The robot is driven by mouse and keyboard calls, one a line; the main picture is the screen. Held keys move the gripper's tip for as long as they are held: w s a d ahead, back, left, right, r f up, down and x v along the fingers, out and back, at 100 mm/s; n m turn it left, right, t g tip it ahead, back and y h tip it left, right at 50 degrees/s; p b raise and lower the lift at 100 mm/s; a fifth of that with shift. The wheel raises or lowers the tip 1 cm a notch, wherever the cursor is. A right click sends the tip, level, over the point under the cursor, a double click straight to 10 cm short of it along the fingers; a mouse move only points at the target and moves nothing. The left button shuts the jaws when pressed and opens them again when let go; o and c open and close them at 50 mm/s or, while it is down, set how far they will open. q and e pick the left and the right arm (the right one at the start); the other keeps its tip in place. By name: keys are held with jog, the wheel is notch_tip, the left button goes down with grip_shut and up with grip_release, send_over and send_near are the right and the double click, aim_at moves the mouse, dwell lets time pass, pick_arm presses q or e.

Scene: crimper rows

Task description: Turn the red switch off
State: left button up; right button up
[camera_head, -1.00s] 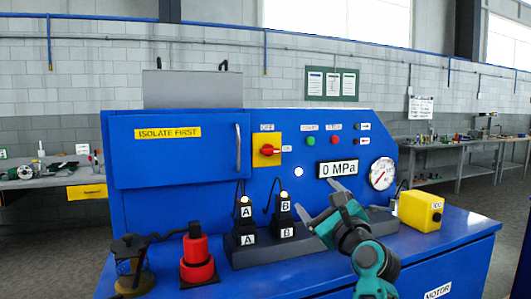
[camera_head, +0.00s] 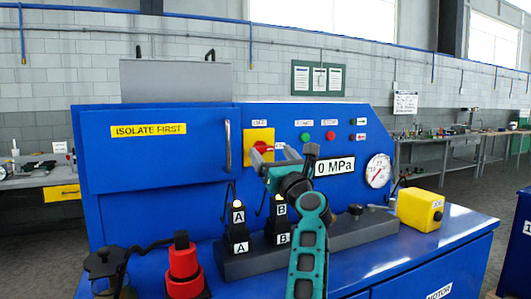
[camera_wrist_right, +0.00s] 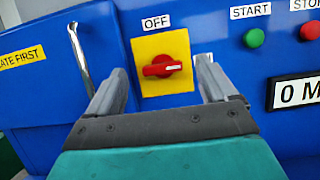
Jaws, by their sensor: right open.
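The red switch (camera_head: 262,147) is a rotary knob on a yellow plate (camera_head: 250,160) on the blue panel. In the right wrist view the red switch (camera_wrist_right: 160,67) has its handle lying roughly level, with a pale mark at its right end. The OFF label (camera_wrist_right: 156,22) is above it. My right gripper (camera_head: 274,157) is open in front of the panel and partly covers the plate. In the wrist view its fingers (camera_wrist_right: 160,72) appear on either side of the switch; contact is not visible. My left gripper is not in view.
The green start button (camera_head: 307,136), red stop button (camera_head: 330,135), 0 MPa display (camera_head: 334,167) and gauge (camera_head: 378,170) are right of the switch. A cabinet handle (camera_head: 227,145) is left. Blocks, a red cylinder (camera_head: 183,266) and a yellow box (camera_head: 420,207) stand on the ledge.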

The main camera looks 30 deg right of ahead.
aim_at(265, 150)
jog(key=w, duration=0.3)
jog(key=shift+w+d, duration=0.15)
jog(key=shift+w+r, duration=0.2)
jog(key=shift+w, duration=0.35)
jog(key=c, duration=1.1)
